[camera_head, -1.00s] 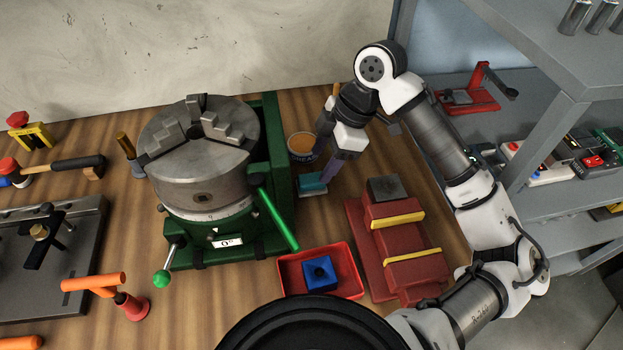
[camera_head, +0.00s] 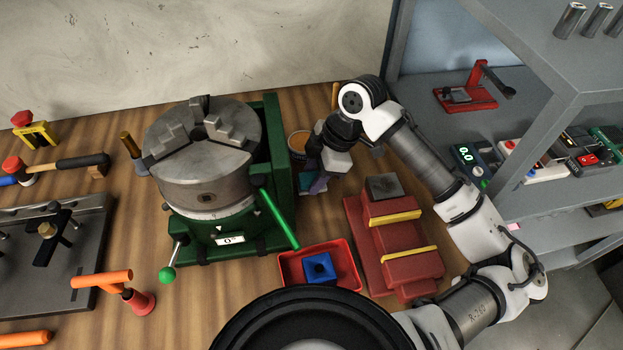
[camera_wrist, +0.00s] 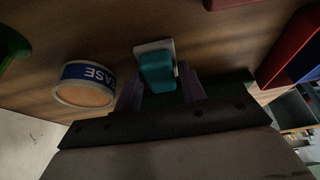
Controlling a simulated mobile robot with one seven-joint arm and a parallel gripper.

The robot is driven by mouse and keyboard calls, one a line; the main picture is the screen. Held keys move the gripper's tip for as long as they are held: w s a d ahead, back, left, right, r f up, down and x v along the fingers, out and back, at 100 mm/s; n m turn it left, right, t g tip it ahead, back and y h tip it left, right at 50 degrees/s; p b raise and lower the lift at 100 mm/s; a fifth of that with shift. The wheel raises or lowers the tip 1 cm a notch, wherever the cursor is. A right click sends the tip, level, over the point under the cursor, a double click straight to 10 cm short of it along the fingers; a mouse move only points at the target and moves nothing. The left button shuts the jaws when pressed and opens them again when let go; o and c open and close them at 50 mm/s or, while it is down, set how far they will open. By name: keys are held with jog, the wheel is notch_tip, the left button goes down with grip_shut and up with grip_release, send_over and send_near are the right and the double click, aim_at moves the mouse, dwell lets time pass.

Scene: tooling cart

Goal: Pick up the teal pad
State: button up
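The teal pad (camera_wrist: 157,72) sits on a small pale block (camera_wrist: 150,46) on the wooden bench top. In the head view, a bit of the teal pad (camera_head: 306,181) shows beside the chuck's green frame; my gripper hides most of it. My gripper (camera_head: 317,186) is low over it, pointing down. In the wrist view, the two purple fingers of my gripper (camera_wrist: 161,90) stand apart, one on each side of the pad's near end. A gap shows on the left side; contact on the right is hard to tell.
A tin with a blue label (camera_wrist: 86,84) stands close beside the fingers. The green-framed chuck (camera_head: 205,155) is left of my gripper. A red tray (camera_head: 345,268) with a blue block and a red vise (camera_head: 390,245) are nearer me. Shelves (camera_head: 560,110) stand at right.

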aim_at(314, 176)
jog(key=shift+c, duration=1.4)
jog(key=shift+r, duration=0.1)
notch_tip(314, 176, up, 20)
jog(key=b, duration=0.2)
jog(key=shift+b, duration=0.3)
